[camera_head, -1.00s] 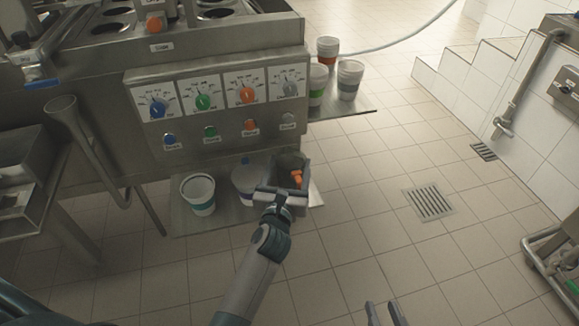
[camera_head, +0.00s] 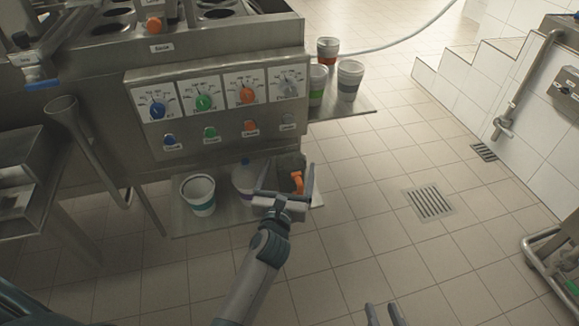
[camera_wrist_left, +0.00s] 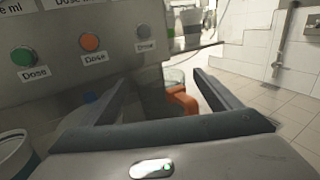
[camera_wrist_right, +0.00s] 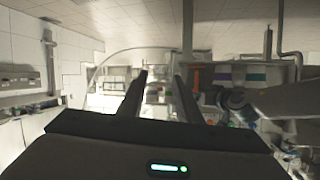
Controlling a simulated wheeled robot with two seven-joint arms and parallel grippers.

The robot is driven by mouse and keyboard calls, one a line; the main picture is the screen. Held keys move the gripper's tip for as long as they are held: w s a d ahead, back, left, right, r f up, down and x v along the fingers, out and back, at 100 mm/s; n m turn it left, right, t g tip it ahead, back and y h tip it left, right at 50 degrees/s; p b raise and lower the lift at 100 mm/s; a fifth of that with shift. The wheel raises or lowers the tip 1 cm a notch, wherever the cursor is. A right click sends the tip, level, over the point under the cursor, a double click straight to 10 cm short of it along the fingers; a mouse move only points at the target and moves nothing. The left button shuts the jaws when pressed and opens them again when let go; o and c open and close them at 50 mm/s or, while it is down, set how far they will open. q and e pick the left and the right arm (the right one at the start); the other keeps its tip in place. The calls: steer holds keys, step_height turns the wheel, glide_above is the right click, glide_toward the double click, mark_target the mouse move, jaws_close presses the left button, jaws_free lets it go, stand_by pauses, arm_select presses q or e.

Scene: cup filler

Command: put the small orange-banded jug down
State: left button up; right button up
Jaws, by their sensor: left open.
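A small tub with an orange band (camera_head: 327,50) stands on the right side shelf. A grey vessel (camera_head: 290,163) with an orange handle-like part (camera_head: 297,182) is on the lower shelf; I cannot see a band on it. My left gripper (camera_head: 287,178) is open at this vessel, in front of it. In the left wrist view the orange part (camera_wrist_left: 183,100) shows beyond and between the spread fingers, and no contact is visible. My right gripper (camera_head: 385,314) is open and empty over the floor, low in the head view; its fingers (camera_wrist_right: 161,78) stand apart in the right wrist view.
A teal-banded tub (camera_head: 199,196) and a whitish tub (camera_head: 243,176) stand left of the vessel on the lower shelf (camera_head: 188,222). Green-banded (camera_head: 318,86) and grey-banded (camera_head: 350,80) tubs share the side shelf.

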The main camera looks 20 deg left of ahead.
arm_select(q)
steer(key=s+d, duration=0.1)
steer(key=s, duration=0.9)
steer(key=shift+s+d+r, duration=0.15)
steer(key=shift+s+d, duration=0.15)
steer(key=shift+s, duration=0.1)
arm_select(e)
steer(key=shift+s+d+f+g, duration=0.2)
steer(key=shift+f+g, duration=0.05)
steer(key=shift+f, duration=0.15)
steer(key=shift+s+d+f+g, duration=0.15)
steer(key=shift+f+g, duration=0.1)
steer(key=shift+f, duration=0.1)
arm_select(q)
steer(key=s+d+r+m+t+h, duration=0.15)
steer(key=s+d+m+h, duration=0.3)
steer(key=m, duration=0.75)
steer(key=s+d+r+m+h, duration=0.3)
steer(key=s+d+m+h, duration=0.15)
steer(key=m, duration=0.75)
steer(key=s+a+f+m+g+y, duration=0.1)
steer(key=s+f+m+g, duration=0.6)
steer(key=f+m, duration=0.5)
steer(key=shift+s+f+m, duration=0.2)
steer(key=shift+s+m, duration=0.55)
steer(key=shift+m, duration=1.55)
